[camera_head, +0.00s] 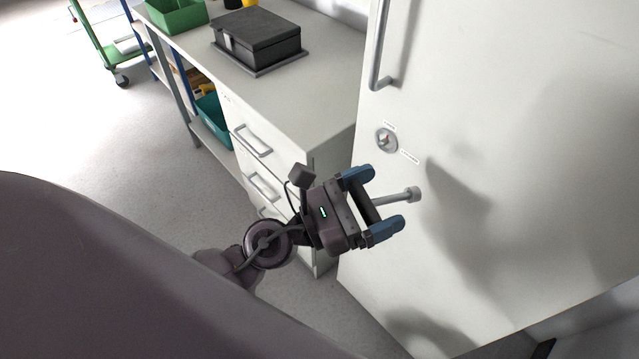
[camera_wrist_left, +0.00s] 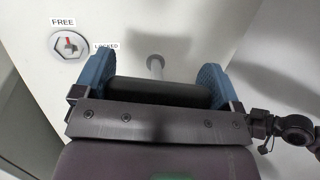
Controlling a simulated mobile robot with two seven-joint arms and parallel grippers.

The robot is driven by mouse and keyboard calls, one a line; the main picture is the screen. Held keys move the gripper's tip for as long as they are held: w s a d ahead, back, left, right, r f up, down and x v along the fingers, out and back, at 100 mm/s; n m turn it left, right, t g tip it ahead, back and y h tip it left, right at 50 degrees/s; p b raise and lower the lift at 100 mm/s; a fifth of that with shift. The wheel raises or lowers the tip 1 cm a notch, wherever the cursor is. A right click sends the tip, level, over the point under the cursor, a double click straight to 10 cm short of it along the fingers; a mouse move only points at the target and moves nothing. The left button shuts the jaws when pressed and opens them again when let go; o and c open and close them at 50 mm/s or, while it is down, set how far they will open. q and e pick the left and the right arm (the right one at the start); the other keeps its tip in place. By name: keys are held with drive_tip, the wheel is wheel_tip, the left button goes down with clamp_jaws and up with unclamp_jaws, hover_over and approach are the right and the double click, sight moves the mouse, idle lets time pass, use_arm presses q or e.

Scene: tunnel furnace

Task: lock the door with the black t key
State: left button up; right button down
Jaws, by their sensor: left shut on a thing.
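The white door (camera_head: 500,130) fills the right of the head view. Its round lock (camera_head: 386,141) sits below the door handle (camera_head: 383,60). In the left wrist view the lock (camera_wrist_left: 69,45) shows a small red mark, with a FREE label above it and a LOCKED label to its right. My left gripper (camera_head: 376,207) is shut on the black T key, gripping the black crossbar (camera_wrist_left: 160,92) between its blue fingers. The key's grey shaft (camera_head: 395,197) points at the door, below and right of the lock, apart from it. My right gripper is not in view.
A grey cabinet with drawers (camera_head: 255,140) stands left of the door, with a black box (camera_head: 257,40) on top. A green bin (camera_head: 178,14) is at the back left, and a teal bin (camera_head: 213,121) sits on a lower shelf.

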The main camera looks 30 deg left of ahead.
use_arm(q)
drive_tip(key=a+f+n+t+y, duration=0.2)
drive_tip(key=a+n+t+y, duration=0.3)
drive_tip(key=a, duration=0.3)
drive_tip(key=shift+m+t+y, duration=0.3)
drive_tip(key=shift+t+y, duration=0.1)
drive_tip(key=shift+t, duration=0.1)
drive_tip(key=w, duration=0.3)
drive_tip(key=w+d, duration=0.1)
drive_tip(key=w, duration=0.1)
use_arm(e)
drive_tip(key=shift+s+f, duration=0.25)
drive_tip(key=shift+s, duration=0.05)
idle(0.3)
use_arm(q)
drive_tip(key=shift+w, duration=0.1)
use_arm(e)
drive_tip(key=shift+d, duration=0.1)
use_arm(q)
drive_tip(key=shift+w, duration=0.2)
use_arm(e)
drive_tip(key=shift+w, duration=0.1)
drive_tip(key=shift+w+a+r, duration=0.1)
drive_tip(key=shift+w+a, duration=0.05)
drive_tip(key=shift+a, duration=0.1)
